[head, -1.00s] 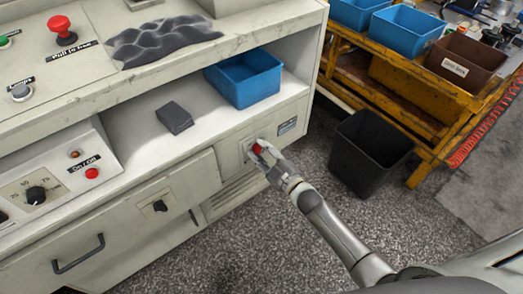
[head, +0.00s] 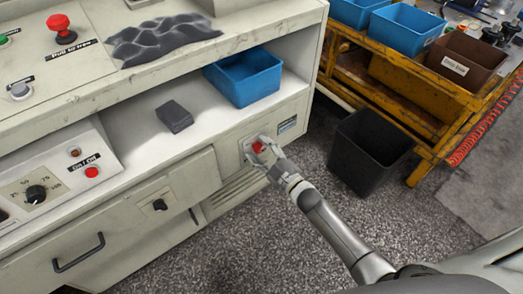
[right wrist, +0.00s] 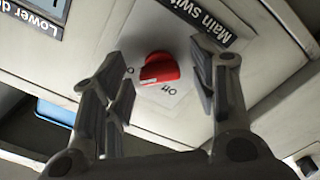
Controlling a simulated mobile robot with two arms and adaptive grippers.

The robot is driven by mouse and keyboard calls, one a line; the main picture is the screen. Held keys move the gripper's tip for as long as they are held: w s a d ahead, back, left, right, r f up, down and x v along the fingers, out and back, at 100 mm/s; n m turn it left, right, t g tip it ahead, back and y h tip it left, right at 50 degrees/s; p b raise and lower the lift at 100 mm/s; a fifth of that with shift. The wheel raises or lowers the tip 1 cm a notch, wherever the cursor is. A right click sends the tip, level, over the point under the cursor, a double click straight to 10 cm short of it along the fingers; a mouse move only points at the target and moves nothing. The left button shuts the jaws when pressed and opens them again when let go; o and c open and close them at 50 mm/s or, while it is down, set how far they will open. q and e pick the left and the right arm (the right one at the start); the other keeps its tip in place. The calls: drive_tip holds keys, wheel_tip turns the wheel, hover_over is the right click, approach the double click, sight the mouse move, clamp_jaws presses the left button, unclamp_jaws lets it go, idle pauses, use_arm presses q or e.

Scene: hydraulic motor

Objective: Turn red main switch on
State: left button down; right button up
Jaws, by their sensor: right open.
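The red main switch (head: 258,147) is a rotary knob on a light plate on the front of the grey cabinet. In the right wrist view the red knob (right wrist: 159,69) shows close up, with a white mark, an "Off" label and the "Main switch" label (right wrist: 223,30) beside it. My right gripper (head: 263,155) is at the knob; in the right wrist view its fingers (right wrist: 160,78) are open, one on each side of the knob, with gaps to both. Whether the fingertips touch the plate cannot be told. My left gripper is not in view.
A blue bin (head: 245,78) and a dark grey block (head: 174,116) sit on the cabinet shelf. A black bin (head: 370,150) stands on the floor right of the arm, near a yellow cart (head: 400,95). A drawer handle (head: 78,253) sticks out at lower left.

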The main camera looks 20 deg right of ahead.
drive_tip(key=v, duration=1.2)
drive_tip(key=s+d+f+m+g+h, duration=0.1)
drive_tip(key=s+f+m+g+h, duration=0.2)
drive_tip(key=s+f+m+g, duration=0.45)
drive_tip(key=s+f+m+g+h, duration=0.3)
drive_tip(key=s+f, duration=0.5)
drive_tip(key=f, duration=0.7)
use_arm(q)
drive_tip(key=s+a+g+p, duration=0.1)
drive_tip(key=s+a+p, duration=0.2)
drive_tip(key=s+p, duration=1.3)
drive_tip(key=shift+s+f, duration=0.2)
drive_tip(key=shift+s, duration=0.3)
use_arm(e)
drive_tip(key=s+f+g, duration=0.1)
drive_tip(key=s+g, duration=0.1)
drive_tip(key=s, duration=1)
drive_tip(key=s+d+f+g, duration=0.1)
drive_tip(key=s+g, duration=0.2)
drive_tip(key=s, duration=0.9)
drive_tip(key=shift+s+d+f, duration=0.15)
drive_tip(key=shift+d+f, duration=0.05)
drive_tip(key=shift+f, duration=0.1)
